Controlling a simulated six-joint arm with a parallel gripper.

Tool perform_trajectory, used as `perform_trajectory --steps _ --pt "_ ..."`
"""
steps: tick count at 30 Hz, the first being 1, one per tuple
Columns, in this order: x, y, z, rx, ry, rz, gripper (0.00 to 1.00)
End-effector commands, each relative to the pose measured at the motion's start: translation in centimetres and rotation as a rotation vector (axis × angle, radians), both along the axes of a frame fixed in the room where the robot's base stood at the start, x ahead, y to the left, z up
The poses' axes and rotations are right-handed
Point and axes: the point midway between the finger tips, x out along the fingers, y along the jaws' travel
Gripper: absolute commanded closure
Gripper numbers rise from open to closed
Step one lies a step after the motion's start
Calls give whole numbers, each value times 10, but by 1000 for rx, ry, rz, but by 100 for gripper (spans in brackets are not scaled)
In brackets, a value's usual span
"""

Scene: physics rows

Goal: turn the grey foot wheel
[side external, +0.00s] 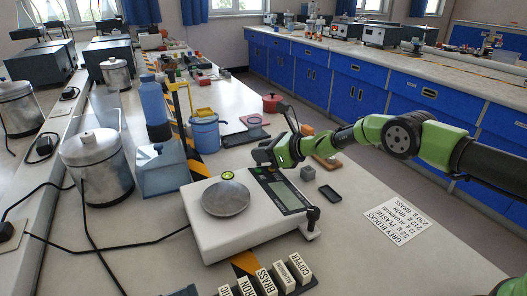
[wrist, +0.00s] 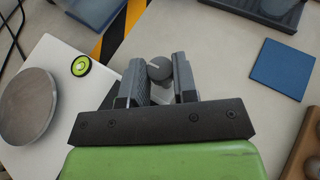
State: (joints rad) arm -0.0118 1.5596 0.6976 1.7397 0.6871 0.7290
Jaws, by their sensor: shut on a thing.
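The white balance (side external: 215,235) stands on the bench with a round metal pan (side external: 226,199) and a green bubble level (side external: 228,175); the level also shows in the wrist view (wrist: 81,66). The grey foot wheel (wrist: 159,69), a round knob with a pale mark on top, sits at the balance's far corner, between my fingers in the wrist view. My gripper (wrist: 158,80) is shut on it from both sides. In the side view my gripper (side external: 262,156) is at that corner and hides the wheel. Another dark foot wheel (side external: 312,214) shows at the near right corner.
Labelled blocks (side external: 268,280) stand at the front. A blue pot (side external: 205,134) stands behind. The bench right of the sheet is clear.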

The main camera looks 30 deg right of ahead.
Motion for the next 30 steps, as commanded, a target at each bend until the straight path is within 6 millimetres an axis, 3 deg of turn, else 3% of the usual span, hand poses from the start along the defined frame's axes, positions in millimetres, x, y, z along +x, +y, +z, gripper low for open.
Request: perform_trajectory --steps 9,21,22,24,25,30 --pt "2 0 3 4 -8 103 97" --pt "1 0 2 2 0 117 97" --pt "1 0 2 2 0 117 68" --pt "1 -1 2 1 1 116 52" --pt "1 -1 2 1 1 116 48" --pt "1 -1 1 -1 1 115 48"
